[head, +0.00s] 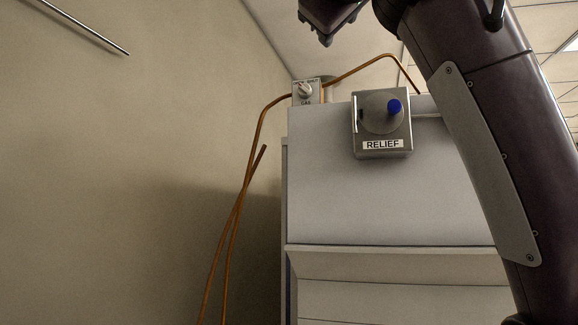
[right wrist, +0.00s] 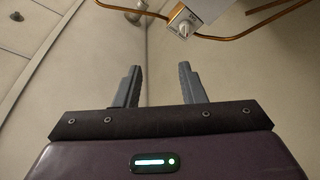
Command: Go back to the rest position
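My right gripper (right wrist: 158,75) shows in the right wrist view with its two grey fingers spread apart and nothing between them. In the head view my right arm rises along the right side and bends over at the top; its fingers are out of the picture. My left gripper is not in either view.
A grey RELIEF box (head: 382,145) with a blue knob (head: 394,106) is on the pale cabinet (head: 380,200). A small GAS valve box (head: 306,92) joins copper pipes (head: 258,130); it also shows in the right wrist view (right wrist: 183,22). A bare wall (head: 120,180) stands at left.

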